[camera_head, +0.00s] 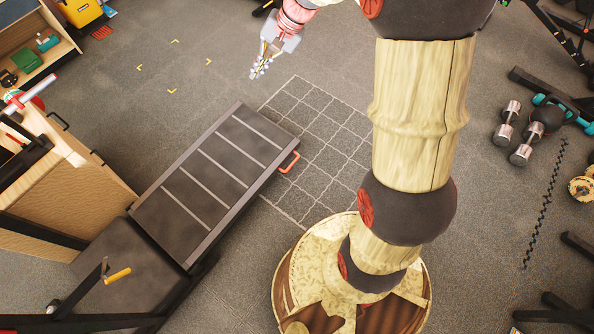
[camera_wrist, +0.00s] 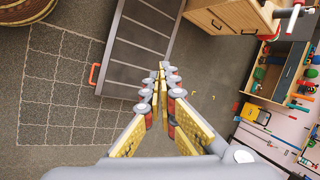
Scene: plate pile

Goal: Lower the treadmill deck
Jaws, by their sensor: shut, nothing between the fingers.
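The treadmill deck (camera_head: 215,175) is a dark grey slab with light cross strips and a pale frame, in the middle left of the head view. Its tilt is hard to tell from above. A red handle (camera_head: 289,162) sticks out from its right edge. In the wrist view the deck (camera_wrist: 140,45) lies beyond the fingers, with the red handle (camera_wrist: 93,75) on its left edge. My gripper (camera_head: 258,70) is shut and empty, above and apart from the deck's far end in the head view. Its fingertips (camera_wrist: 161,72) meet in the wrist view.
A yellow-handled lever (camera_head: 117,275) stands by the treadmill's near base. A wooden cabinet (camera_head: 75,195) is close on the left. Dumbbells (camera_head: 507,122) lie at the right. A floor grid (camera_head: 318,130) and open carpet lie between the deck and my base.

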